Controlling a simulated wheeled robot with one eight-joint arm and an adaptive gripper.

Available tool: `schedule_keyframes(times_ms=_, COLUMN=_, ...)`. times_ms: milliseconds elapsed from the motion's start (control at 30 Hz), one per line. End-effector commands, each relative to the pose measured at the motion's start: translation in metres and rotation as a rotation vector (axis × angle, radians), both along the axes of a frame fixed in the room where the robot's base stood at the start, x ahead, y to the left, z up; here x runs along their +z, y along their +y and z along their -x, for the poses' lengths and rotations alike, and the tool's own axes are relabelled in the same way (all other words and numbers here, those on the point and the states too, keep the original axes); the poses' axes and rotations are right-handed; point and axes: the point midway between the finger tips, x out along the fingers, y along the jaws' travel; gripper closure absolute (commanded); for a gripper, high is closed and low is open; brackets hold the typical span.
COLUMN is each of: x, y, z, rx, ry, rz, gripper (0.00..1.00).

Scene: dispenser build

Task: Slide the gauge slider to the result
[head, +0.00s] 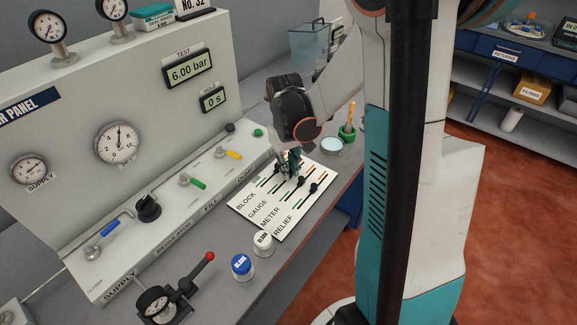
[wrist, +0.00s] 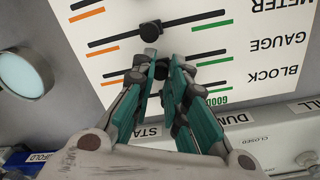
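The white slider board (head: 262,229) lies flat on the bench, with rows labelled BLOCK, GAUGE, METER and RELIEF. It appears upside down in the wrist view (wrist: 238,46). Each row is a dark slot with an orange end and a green end. My gripper (head: 287,176) points down over the gauge area of the board. In the wrist view its fingertips (wrist: 164,56) are apart, with a narrow gap between them at the gauge row. The meter slider's black knob (wrist: 151,31) stands just beyond the fingertips.
The panel's TEST display (head: 188,70) reads 6.00 bar and the HOLD display (head: 213,98) reads 0 s. A blue-topped jar (head: 242,267) and a white-topped jar (head: 263,244) stand near the board. A round dish (head: 332,146) stands beyond it. Valve handles line the panel ledge.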

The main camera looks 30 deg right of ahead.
Motion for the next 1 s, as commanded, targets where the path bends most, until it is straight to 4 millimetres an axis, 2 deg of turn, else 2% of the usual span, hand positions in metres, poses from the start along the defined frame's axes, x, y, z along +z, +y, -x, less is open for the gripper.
schedule_keyframes(times_ms=167, x=0.0, y=-0.007, z=-0.003, rx=-0.002, ry=0.0, rz=0.0, gripper=1.0)
schedule_keyframes(times_ms=400, x=0.0, y=-0.052, z=-0.019, rx=-0.003, ry=0.0, rz=0.0, gripper=1.0)
schedule_keyframes(times_ms=500, x=0.0, y=-0.063, z=-0.023, rx=-0.002, ry=-0.001, rz=0.0, gripper=1.0)
schedule_keyframes(times_ms=833, x=0.001, y=-0.067, z=-0.025, rx=0.0, ry=-0.003, rz=0.003, gripper=1.0)
schedule_keyframes(times_ms=867, x=0.001, y=-0.067, z=-0.025, rx=0.0, ry=-0.003, rz=0.003, gripper=0.8)
schedule_keyframes(times_ms=900, x=0.001, y=-0.067, z=-0.025, rx=-0.001, ry=-0.003, rz=0.003, gripper=0.71)
schedule_keyframes(times_ms=933, x=0.001, y=-0.067, z=-0.025, rx=-0.001, ry=-0.003, rz=0.003, gripper=0.65)
schedule_keyframes(times_ms=1000, x=0.001, y=-0.066, z=-0.025, rx=0.0, ry=-0.002, rz=0.002, gripper=0.65)
